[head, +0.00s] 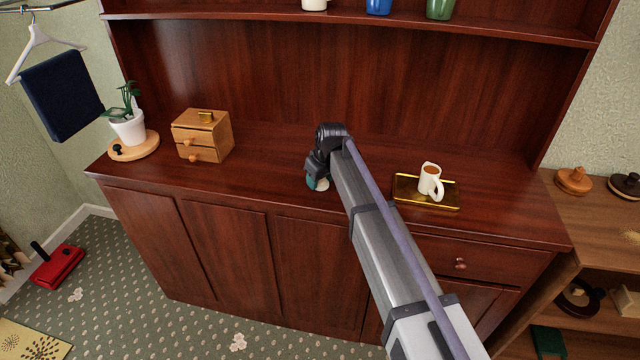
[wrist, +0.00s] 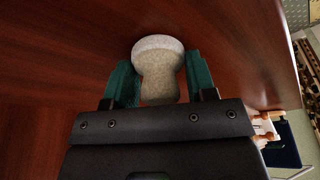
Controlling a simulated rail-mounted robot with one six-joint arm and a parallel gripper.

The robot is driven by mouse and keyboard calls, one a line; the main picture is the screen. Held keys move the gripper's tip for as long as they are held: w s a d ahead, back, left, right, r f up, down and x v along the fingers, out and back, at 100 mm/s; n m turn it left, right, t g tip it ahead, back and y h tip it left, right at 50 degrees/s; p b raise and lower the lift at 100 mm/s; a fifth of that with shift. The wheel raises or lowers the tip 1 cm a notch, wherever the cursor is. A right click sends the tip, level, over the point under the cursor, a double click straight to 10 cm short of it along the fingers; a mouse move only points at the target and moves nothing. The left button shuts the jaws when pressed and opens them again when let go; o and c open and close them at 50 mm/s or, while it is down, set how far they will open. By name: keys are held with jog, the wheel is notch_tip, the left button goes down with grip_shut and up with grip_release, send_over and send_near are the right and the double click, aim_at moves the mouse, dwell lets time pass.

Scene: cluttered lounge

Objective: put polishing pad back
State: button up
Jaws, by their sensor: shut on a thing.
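My gripper (head: 316,181) is over the dark red-brown sideboard top, left of the tray, pointing down. In the wrist view its two teal fingers are shut on a pale, stone-coloured piece (wrist: 160,68) with a wide rounded end and a narrower neck. I take this piece to be the polishing pad.
A gold tray (head: 408,201) with a white mug (head: 430,181) stands right of my gripper. A small wooden drawer box (head: 205,137) and a potted plant (head: 128,128) stand left. A lower wooden shelf unit (head: 590,225) at right holds knobbed pieces. The sideboard top (head: 265,165) is clear around the gripper.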

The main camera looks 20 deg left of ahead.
jog(key=shift+f, duration=0.2)
jog(key=o, duration=0.9)
jog(key=shift+r, duration=0.1)
jog(key=p+v, duration=1.1)
jog(key=v, duration=0.1)
jog(key=shift+r+p, duration=0.2)
jog(key=shift+p, duration=0.15)
